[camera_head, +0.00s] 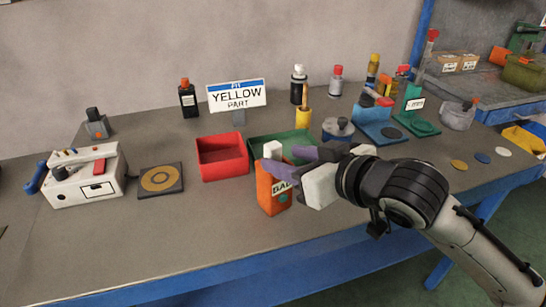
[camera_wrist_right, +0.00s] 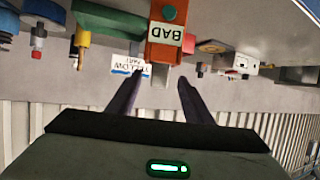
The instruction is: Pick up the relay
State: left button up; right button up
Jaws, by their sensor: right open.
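An orange block with a BAD label and a white top (camera_head: 272,192), which looks like the relay, stands upright near the front middle of the table. It also shows upside down in the right wrist view (camera_wrist_right: 170,30). My right gripper (camera_head: 286,162) reaches in from the right with its purple fingers open. In the wrist view its fingertips (camera_wrist_right: 161,80) lie on either side of the block's white top, with gaps visible. I cannot tell the exact depth. Part of the block's upper side is hidden by a finger. My left gripper is not in view.
A red tray (camera_head: 222,156) and a green tray (camera_head: 258,146) stand behind the block. A YELLOW PART sign (camera_head: 237,95) is at the back. A white device (camera_head: 85,180) and a dark pad with a ring (camera_head: 161,179) are left. The front left tabletop is clear.

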aim_at(273, 158)
jog(key=shift+x, duration=1.35)
grip_shut()
